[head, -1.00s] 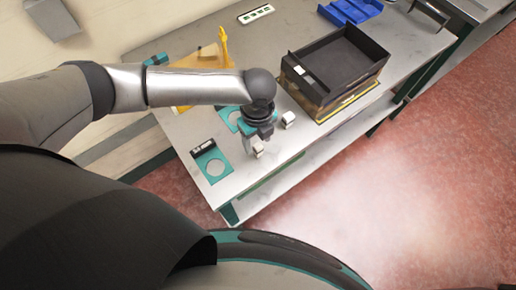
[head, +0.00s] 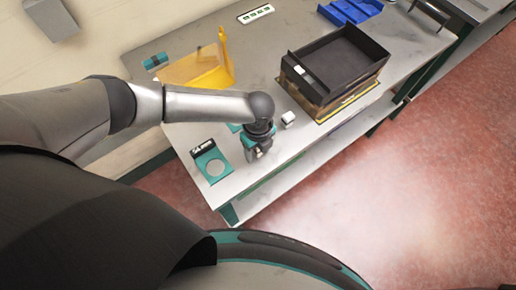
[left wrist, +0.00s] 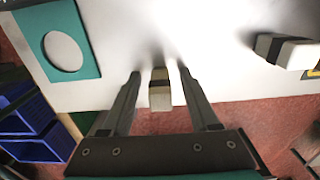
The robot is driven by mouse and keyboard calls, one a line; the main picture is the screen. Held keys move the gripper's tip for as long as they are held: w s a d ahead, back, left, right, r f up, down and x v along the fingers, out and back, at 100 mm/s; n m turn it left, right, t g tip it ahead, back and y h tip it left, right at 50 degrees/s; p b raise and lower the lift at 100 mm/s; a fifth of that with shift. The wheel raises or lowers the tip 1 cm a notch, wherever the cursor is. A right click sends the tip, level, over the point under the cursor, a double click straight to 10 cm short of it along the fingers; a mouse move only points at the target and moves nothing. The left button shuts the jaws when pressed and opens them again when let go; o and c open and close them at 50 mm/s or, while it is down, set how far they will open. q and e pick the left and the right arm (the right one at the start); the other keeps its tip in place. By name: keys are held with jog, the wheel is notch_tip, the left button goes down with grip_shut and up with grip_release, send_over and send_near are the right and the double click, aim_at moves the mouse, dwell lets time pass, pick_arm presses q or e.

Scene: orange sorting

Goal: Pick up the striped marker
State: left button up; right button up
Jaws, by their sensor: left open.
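A small block with light, dark and tan bands, which looks like the striped marker (left wrist: 160,97), stands between the fingers of my left gripper (left wrist: 159,74) in the left wrist view. The fingers are open, one on each side of it; I cannot tell whether either touches. In the head view my left gripper (head: 257,151) is low over the table's front edge and mostly hides this block. A second small pale block with a dark band (left wrist: 288,50) lies to the right in the wrist view; it also shows in the head view (head: 288,118).
A teal gauge plate with a round hole (head: 199,171) lies left of the gripper on the grey table (head: 258,75). A black tray on a box (head: 345,62) stands at right. A yellow bin (head: 205,70) and blue bins (head: 350,11) are farther back.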

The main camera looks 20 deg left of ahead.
pick_arm(q)
grip_shut()
dwell(0.3)
jog(key=shift+r, duration=0.2)
